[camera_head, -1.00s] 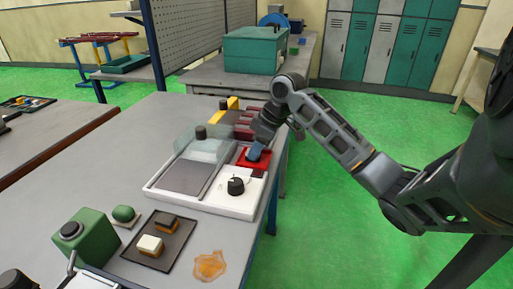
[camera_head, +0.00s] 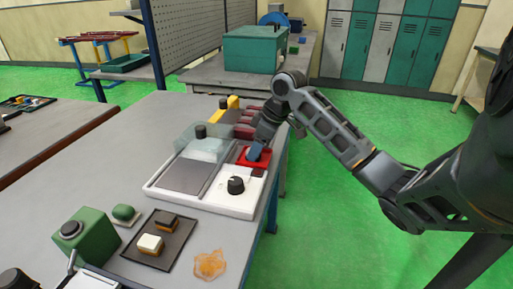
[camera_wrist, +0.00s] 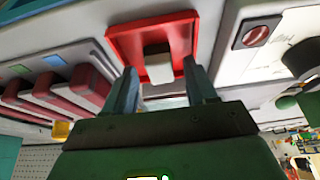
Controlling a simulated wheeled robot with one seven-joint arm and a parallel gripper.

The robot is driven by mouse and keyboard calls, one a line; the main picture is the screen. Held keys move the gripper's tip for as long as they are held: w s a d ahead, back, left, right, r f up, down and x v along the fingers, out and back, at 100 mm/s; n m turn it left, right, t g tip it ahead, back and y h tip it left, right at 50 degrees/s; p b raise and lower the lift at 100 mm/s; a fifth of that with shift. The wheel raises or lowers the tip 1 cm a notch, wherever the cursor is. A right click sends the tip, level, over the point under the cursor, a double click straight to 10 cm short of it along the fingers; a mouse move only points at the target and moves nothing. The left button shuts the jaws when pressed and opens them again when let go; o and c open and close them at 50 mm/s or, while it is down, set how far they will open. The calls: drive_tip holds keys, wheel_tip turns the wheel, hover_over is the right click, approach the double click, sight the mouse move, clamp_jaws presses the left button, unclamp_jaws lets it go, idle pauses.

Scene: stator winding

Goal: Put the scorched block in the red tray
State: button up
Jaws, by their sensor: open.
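The red tray (camera_head: 242,160) sits on the right side of the pale machine panel, and it also shows in the wrist view (camera_wrist: 183,34). A small block (camera_wrist: 158,66) with a dark brown part and a pale grey part is in the red tray. I take it for the scorched block. My gripper (camera_head: 254,152) is down at the red tray in the head view and hides part of it. In the wrist view my gripper (camera_wrist: 160,76) is open, its two blue-grey fingers apart with the block between and just beyond their tips.
A black dial (camera_head: 236,185) stands near the red tray. Dark red bars (camera_head: 243,131) and a clear cover (camera_head: 206,149) are close by. A dark tray (camera_head: 174,257) in front holds two small blocks. A green box (camera_head: 88,238) stands at the left. Bare table lies farther left.

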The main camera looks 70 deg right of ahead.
drive_tip(key=v, duration=1.1)
drive_tip(key=shift+s+r, duration=0.2)
drive_tip(key=shift+r, duration=0.1)
